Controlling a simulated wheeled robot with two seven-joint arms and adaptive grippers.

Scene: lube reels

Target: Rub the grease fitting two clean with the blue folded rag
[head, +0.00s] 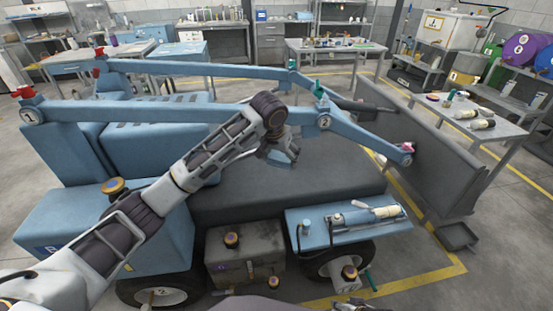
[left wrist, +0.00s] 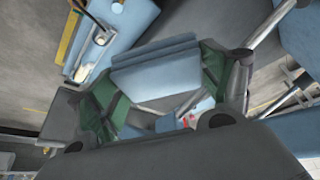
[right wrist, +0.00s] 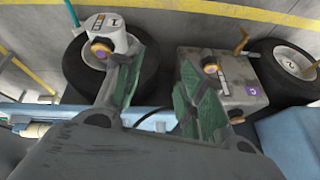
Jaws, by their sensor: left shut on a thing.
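My left gripper (head: 284,152) is shut on the blue folded rag (left wrist: 155,65), which shows flat between its fingers in the left wrist view. The gripper is in the air over the machine's dark deck, left of the front pivot (head: 325,122) of the near blue lift arm. A pink-capped fitting (head: 408,148) sits at that arm's right end, and a teal one (head: 320,88) stands above the pivot.
A grey box (head: 262,268) carries a round-capped fitting (head: 232,240). A blue fender (head: 340,240) holds a white tube (head: 375,213). A dark bucket panel (head: 430,165) and a grey bench (head: 480,112) stand at right.

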